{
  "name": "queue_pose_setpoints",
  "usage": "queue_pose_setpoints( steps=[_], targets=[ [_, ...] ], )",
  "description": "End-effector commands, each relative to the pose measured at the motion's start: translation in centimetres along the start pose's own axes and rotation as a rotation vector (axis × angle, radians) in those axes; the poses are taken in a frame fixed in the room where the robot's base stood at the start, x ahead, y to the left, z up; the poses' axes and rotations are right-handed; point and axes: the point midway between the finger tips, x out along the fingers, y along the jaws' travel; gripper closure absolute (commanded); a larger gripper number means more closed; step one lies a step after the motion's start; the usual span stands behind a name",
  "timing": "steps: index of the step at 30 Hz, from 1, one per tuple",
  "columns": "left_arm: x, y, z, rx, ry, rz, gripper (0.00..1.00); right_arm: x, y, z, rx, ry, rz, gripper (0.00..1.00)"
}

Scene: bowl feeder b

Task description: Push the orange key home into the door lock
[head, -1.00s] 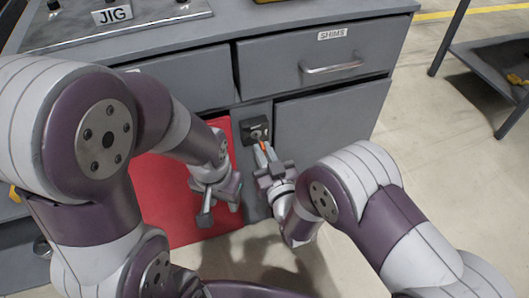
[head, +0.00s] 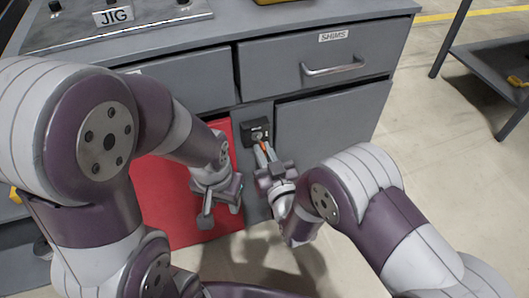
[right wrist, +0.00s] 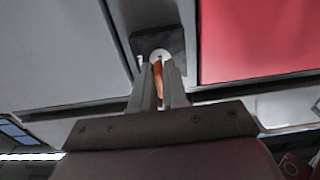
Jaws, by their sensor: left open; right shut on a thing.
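The orange key (head: 262,146) is held between the fingers of my right gripper (head: 265,154), which is shut on it. The dark door lock (head: 255,131) sits on the cabinet's narrow grey upright, just beyond the key. In the right wrist view, the key (right wrist: 158,82) points at the round silver face (right wrist: 160,55) of the lock. Its far end is at or very near that face; how deep it sits cannot be told. The fingertips (right wrist: 159,85) are close to the lock. My left gripper (head: 220,213) is open and empty in front of the red door.
The red door (head: 165,200) is left of the lock, and a grey panel (head: 330,130) is right of it. The SHIMS drawer (head: 310,65) with its handle is above. A dark shelf cart (head: 490,65) stands at far right. Open floor lies between.

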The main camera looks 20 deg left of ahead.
Motion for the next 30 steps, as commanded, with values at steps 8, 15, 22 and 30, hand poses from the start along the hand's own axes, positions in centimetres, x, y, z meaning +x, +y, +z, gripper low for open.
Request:
queue_pose_setpoints(
  steps=[8, 15, 22, 30],
  targets=[
    [0.06, 0.00, 0.01, 0.000, 0.000, 0.000, 0.57, 0.20, 0.00, 0.01, 0.000, 0.000, 0.000, 1.00],
    [0.10, 0.00, 0.01, 0.000, 0.000, 0.000, 0.57, 0.42, 0.00, -0.01, 0.000, 0.000, 0.000, 1.00],
    [0.10, 0.00, 0.01, 0.000, 0.000, 0.000, 0.57, 0.41, 0.00, -0.01, 0.000, 0.000, 0.000, 1.00],
    [0.14, 0.00, 0.02, 0.000, 0.000, 0.000, 0.57, 0.53, 0.00, 0.00, 0.000, 0.001, 0.000, 1.00]
  ],
)
